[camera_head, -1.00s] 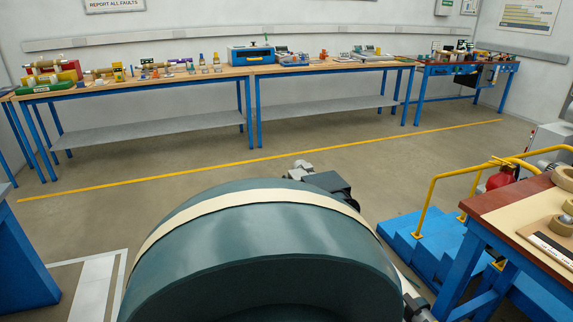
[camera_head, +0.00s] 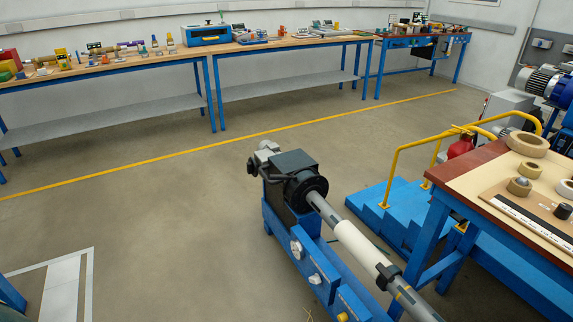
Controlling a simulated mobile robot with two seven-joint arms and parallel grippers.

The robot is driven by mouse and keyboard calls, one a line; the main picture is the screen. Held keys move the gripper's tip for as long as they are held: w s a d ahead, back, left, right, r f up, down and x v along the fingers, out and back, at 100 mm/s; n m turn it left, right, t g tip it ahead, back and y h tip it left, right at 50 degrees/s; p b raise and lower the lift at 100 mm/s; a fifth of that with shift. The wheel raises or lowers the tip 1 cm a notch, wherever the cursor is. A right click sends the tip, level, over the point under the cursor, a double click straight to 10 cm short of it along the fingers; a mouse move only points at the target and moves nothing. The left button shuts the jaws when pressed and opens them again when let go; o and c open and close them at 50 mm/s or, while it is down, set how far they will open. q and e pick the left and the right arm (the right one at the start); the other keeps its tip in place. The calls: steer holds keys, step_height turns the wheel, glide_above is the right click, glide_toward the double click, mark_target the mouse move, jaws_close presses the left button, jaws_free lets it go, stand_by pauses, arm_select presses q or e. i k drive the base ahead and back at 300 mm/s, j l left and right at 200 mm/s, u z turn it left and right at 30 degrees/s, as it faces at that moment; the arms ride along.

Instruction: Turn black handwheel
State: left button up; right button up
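A blue-framed winder (camera_head: 330,275) stands in the lower middle of the head view. At its far end is a dark grey head unit (camera_head: 292,164) with a black round flange (camera_head: 306,188) on its front. A grey shaft with a white sleeve (camera_head: 355,241) runs from the flange toward the lower right, with a black collar (camera_head: 388,275) on it. A small dark round part (camera_head: 252,166) sits at the unit's far left; I cannot tell whether it is the black handwheel. Neither of my grippers is in view.
Blue steps (camera_head: 400,209) with a yellow handrail (camera_head: 398,160) stand right of the winder. A wood-topped bench (camera_head: 480,178) with rolls of tape is at the right. Long workbenches (camera_head: 120,72) line the back wall. The floor (camera_head: 150,215) left of the winder is clear.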

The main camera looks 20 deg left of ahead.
mark_target(252, 167)
steer(key=u, duration=0.85)
steer(key=z, duration=2.7)
steer(key=k+j+u, duration=0.2)
steer(key=j+u, duration=0.25)
steer(key=j, duration=1.4)
steer(key=i+j+u, duration=0.1)
steer(key=j+u, duration=0.4)
steer(key=j, duration=1.3)
